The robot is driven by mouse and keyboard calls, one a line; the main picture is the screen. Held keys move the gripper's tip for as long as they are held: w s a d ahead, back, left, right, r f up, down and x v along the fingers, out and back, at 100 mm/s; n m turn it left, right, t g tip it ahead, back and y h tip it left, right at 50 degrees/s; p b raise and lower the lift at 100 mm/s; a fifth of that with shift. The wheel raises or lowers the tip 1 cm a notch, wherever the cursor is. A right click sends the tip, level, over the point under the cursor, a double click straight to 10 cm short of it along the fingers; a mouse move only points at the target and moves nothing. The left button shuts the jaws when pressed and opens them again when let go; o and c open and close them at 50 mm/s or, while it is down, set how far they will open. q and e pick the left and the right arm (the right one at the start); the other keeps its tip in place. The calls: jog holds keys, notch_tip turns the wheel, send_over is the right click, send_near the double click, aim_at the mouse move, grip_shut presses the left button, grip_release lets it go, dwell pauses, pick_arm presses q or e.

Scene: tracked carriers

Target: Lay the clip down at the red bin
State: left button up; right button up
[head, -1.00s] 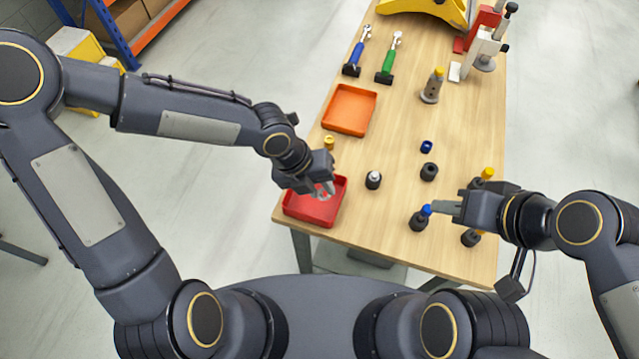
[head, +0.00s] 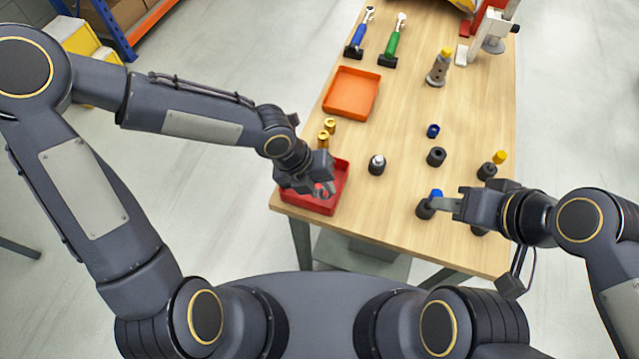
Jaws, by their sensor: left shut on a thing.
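The red bin (head: 339,183) is a shallow tray at the near left corner of the table. My left gripper (head: 322,191) is over the bin, pointing down into it, and covers part of its inside. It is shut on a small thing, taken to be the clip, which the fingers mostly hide. I cannot tell whether the held thing touches the bin floor.
An orange tray (head: 352,93) lies beyond the red bin, with two brass pieces (head: 326,132) between them. Several dark holders, one with a white top (head: 377,164), stand across the middle.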

pick_arm(q)
jog(key=o, duration=1.1)
jog(key=shift+c, duration=0.2)
jog(key=p+v, duration=0.1)
jog(key=v, duration=0.6)
jog(key=shift+a+r+p, duration=0.2)
jog(key=shift+r+p, duration=0.15)
jog(key=shift+p, duration=0.05)
